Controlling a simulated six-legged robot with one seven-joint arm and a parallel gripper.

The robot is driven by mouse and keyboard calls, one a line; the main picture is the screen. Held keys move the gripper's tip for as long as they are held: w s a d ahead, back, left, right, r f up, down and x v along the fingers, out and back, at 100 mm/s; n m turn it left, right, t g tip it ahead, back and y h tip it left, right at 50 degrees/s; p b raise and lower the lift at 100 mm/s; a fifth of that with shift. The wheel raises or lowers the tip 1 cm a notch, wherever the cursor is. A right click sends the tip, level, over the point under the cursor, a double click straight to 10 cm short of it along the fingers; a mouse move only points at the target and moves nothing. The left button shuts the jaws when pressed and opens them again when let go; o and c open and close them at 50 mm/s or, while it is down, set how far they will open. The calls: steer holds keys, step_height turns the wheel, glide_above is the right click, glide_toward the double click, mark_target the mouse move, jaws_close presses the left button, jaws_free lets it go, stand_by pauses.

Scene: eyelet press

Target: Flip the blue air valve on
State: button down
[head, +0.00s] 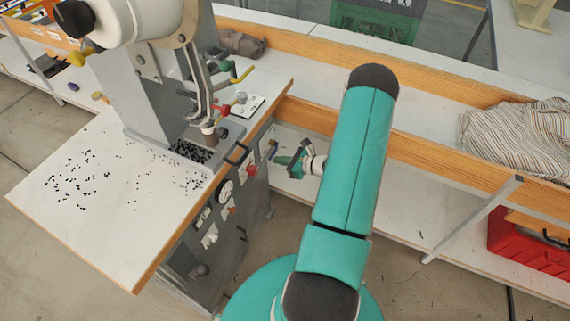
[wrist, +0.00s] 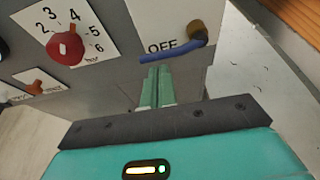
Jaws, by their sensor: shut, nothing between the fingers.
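The blue air valve lever (wrist: 172,54) shows in the wrist view, on a brass-coloured pivot (wrist: 197,31) at the panel's right side. It points left and slightly down in the picture, just below the word OFF on a white plate (wrist: 150,18). My gripper (wrist: 157,70) is shut and empty. Its green fingertips lie just under the lever in the picture; I cannot tell whether they touch it. In the head view my gripper (head: 280,160) is at the right side of the press cabinet, and the lever (head: 272,154) is small beside the fingertips.
A red knob (wrist: 65,48) on a bar scale and an orange knob (wrist: 35,87) sit left of the valve. The grey cabinet (head: 235,225) carries more controls. A wood-edged bench (head: 400,150) runs behind. The press table (head: 110,220) holds scattered black eyelets.

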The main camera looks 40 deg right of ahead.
steer(key=shift+r+m, duration=0.35)
steer(key=shift+m, duration=0.25)
stand_by(0.6)
steer(key=shift+d+r+m+y, duration=0.1)
steer(key=shift+r+m+y, duration=0.65)
steer(key=shift+m+y, duration=0.3)
steer(key=w+d+r+m+y, duration=0.1)
steer(key=d+r+m+y, duration=0.3)
steer(key=m, duration=0.5)
steer(key=shift+w+m, duration=0.3)
steer(key=shift+m, duration=0.05)
steer(key=shift+d, duration=0.2)
steer(key=shift+a, duration=0.1)
